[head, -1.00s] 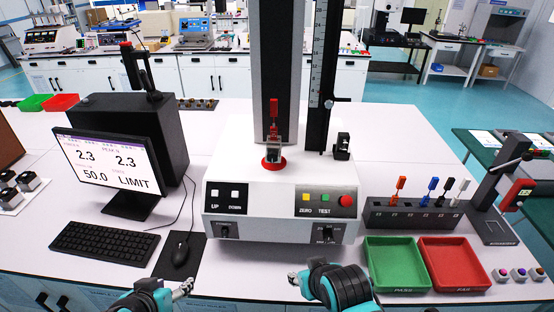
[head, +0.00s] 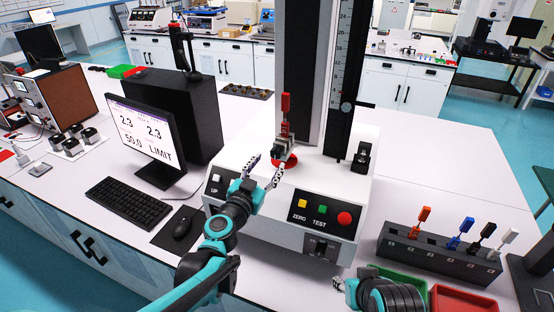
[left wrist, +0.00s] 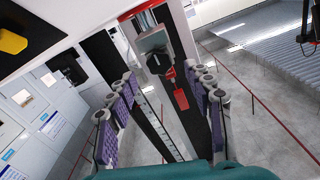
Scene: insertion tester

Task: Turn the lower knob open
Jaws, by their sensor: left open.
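The tester's lower clamp (head: 281,147) stands on a red ring (head: 287,163) and holds an upright red piece (head: 286,106). The left wrist view shows this clamp upside down, with a black round knob (left wrist: 158,62) on its face and the red piece (left wrist: 180,98) beyond it. My left gripper (head: 265,170) is open and empty just in front of the clamp, apart from it. In the left wrist view its fingers (left wrist: 162,80) spread to either side of the knob. My right gripper (head: 339,284) is low in front of the tester; its jaws are unclear.
The tester's white base (head: 330,190) has buttons on its front. A monitor (head: 146,138), keyboard (head: 124,203) and mouse (head: 182,228) stand left. A black rack (head: 440,252) of coloured pieces, a green tray (head: 405,283) and a red tray (head: 462,300) are at right.

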